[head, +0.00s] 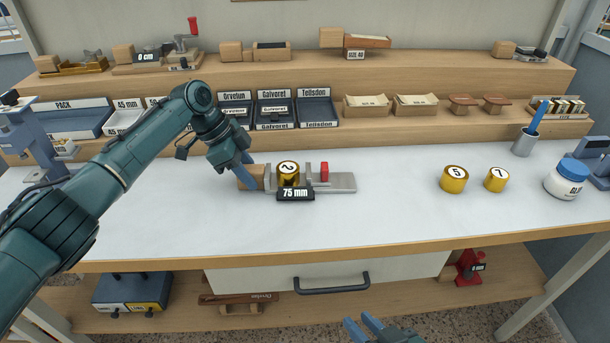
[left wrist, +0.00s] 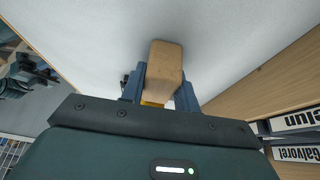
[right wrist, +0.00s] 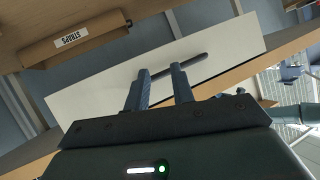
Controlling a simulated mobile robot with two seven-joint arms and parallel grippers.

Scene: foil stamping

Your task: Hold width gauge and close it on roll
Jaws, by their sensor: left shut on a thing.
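The width gauge (head: 342,183) lies on the white tabletop, with a wooden block handle (head: 256,172) at its left end, a red piece (head: 324,171) and a dark "75 mm" display (head: 296,194). A gold roll marked 2 (head: 288,172) stands in the gauge between its jaws; contact with both jaws is unclear. My left gripper (head: 247,172) is shut on the wooden handle, which also shows between its fingers in the left wrist view (left wrist: 164,73). My right gripper (head: 364,325) is open and empty in front of the table; it also shows in the right wrist view (right wrist: 160,82).
Gold rolls marked 5 (head: 454,179) and 7 (head: 496,179) stand to the right, near a glue jar (head: 566,180) and a cup (head: 524,144). Shelves with labelled trays (head: 275,109) line the back. The tabletop between gauge and rolls is clear.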

